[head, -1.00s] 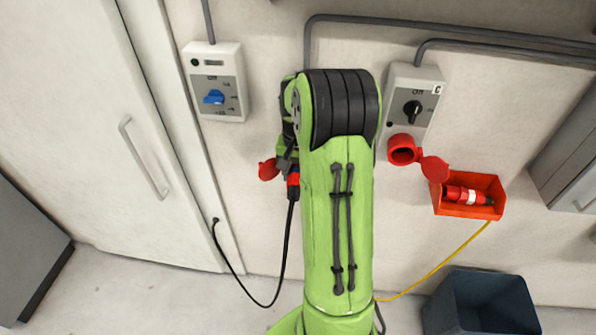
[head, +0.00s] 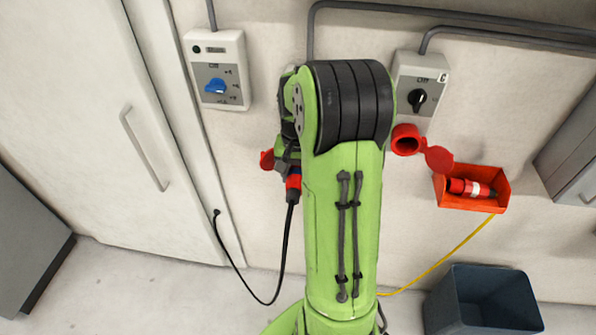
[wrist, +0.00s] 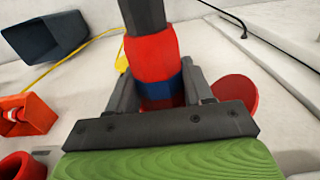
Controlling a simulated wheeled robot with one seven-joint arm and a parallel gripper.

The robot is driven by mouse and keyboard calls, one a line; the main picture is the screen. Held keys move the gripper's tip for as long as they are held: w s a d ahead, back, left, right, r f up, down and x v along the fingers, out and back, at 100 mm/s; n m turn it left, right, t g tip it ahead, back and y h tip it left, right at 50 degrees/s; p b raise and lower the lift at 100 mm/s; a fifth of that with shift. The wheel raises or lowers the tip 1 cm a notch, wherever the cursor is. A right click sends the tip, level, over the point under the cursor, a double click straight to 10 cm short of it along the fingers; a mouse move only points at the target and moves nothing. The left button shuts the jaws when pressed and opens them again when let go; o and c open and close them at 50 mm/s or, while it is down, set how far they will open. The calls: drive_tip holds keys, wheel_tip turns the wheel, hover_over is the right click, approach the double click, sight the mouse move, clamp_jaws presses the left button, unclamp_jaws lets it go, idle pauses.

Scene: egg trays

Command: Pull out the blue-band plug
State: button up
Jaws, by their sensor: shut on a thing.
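The blue-band plug (wrist: 152,58) is red with a blue band and a black cable end. In the wrist view it stands between the two grey fingers of my gripper (wrist: 160,90), which is shut on it around the band. In the head view the red plug (head: 293,182) shows just left of my green arm, its black cable hanging down. A red socket flap (head: 267,160) is beside it, and the flap (wrist: 236,94) also shows right of the fingers in the wrist view. My arm hides the socket, so I cannot tell how far the plug sits in it.
A switch box with a blue knob (head: 216,86) is at the left. Another with a black knob (head: 418,96) has an open red socket (head: 406,140). An orange bin (head: 470,204) holds a red white-banded plug (head: 470,188). A dark blue bin (head: 480,318) stands below.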

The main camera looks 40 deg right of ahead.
sight(293, 195)
drive_tip(key=shift+s+a, duration=0.25)
drive_tip(key=shift+a, duration=0.1)
drive_tip(key=shift+s+a+b, duration=0.55)
drive_tip(key=shift+s+a, duration=0.4)
drive_tip(key=shift+a, duration=0.25)
drive_tip(key=shift+s+a+b, duration=0.5)
drive_tip(key=shift+s+a, duration=0.4)
drive_tip(key=shift+a, duration=0.3)
